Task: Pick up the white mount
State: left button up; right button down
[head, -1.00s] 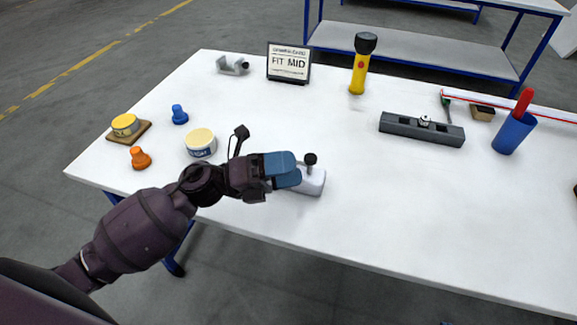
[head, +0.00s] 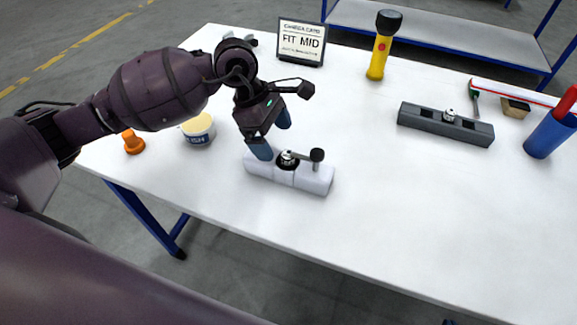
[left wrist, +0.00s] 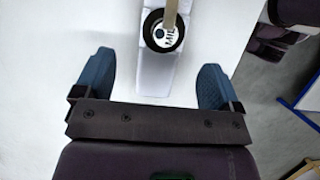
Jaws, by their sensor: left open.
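The white mount (head: 316,181) is a long white block lying on the table near its front edge. It carries a dark round ring with a metal centre and a lever with a black knob (head: 317,155). My left gripper (head: 273,134) is open and empty, pointing down at the mount's left part; one blue finger overlaps its far edge. In the left wrist view, the mount (left wrist: 156,75) lies between the line of the two spread fingers (left wrist: 155,80), with white gaps on both sides. Its exact height below the fingers is unclear. My right gripper is out of view.
A labelled tin (head: 198,131) and orange knob (head: 133,142) stand left. A FIT MID sign (head: 301,42), yellow flashlight (head: 381,45), dark grey block (head: 446,125) and blue cup (head: 549,135) stand behind or right. The table right of the mount is clear.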

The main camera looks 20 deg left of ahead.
aim_at(283, 153)
pick_arm(q)
jog(key=shift+d+x, duration=0.1)
jog(key=shift+x, duration=1.85)
jog(key=shift+d+x, duration=0.15)
jog(key=shift+x, duration=1.8)
jog(key=shift+s+r, duration=0.1)
jog(key=shift+s, duration=0.1)
jog(key=c, duration=1.1)
jog(key=shift+r, duration=0.15)
